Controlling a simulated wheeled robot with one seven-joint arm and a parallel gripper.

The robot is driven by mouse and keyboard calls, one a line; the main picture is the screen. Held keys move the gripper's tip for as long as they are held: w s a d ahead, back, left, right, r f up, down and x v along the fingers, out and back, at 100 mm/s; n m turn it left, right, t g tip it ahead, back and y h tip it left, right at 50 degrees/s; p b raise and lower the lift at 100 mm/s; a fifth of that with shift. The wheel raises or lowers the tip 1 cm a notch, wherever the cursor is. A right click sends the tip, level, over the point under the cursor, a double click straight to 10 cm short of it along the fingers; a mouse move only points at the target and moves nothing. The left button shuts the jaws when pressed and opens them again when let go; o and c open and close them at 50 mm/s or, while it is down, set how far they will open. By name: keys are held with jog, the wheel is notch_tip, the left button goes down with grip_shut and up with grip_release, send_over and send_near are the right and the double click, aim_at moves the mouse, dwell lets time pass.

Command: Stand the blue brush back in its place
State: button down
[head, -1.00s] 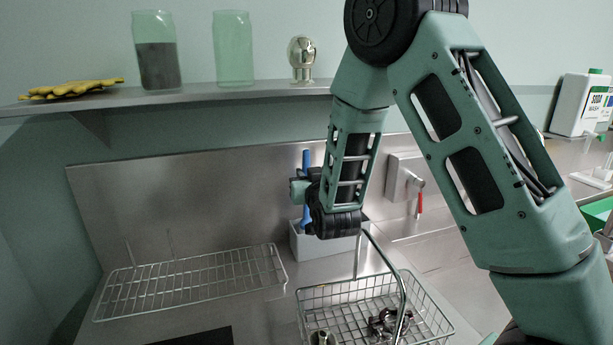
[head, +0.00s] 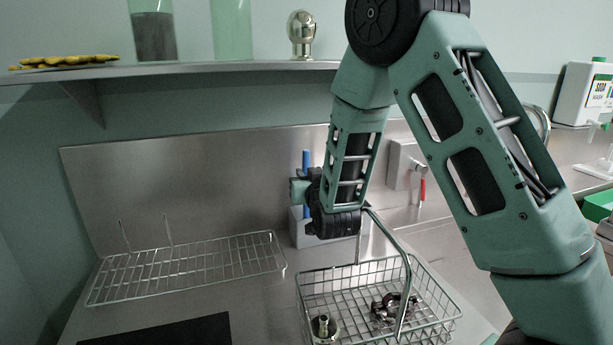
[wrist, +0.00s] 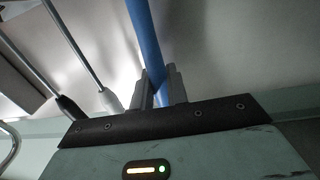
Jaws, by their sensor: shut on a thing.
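The blue brush shows as a blue handle (head: 306,160) standing nearly upright in front of the steel back panel. In the wrist view the handle (wrist: 147,38) passes between the two dark fingers of my gripper (wrist: 160,90), which is shut on it. In the head view my gripper (head: 301,190) is partly hidden by my own wrist. A pale grey box-shaped holder (head: 299,236) stands on the counter just below and behind my gripper. The brush's lower end is hidden, so I cannot tell whether it is inside the holder.
A wire basket (head: 328,282) with metal fittings stands in front of the holder. A wire rack (head: 185,268) lies to the left. A wall shelf (head: 200,70) with glass jars runs above. A wall box with a red-handled lever (head: 422,190) is to the right.

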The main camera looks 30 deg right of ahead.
jog(key=c, duration=1.3)
grip_release()
jog(key=b+v, duration=0.2)
jog(key=v, duration=0.5)
jog(key=shift+s, duration=0.25)
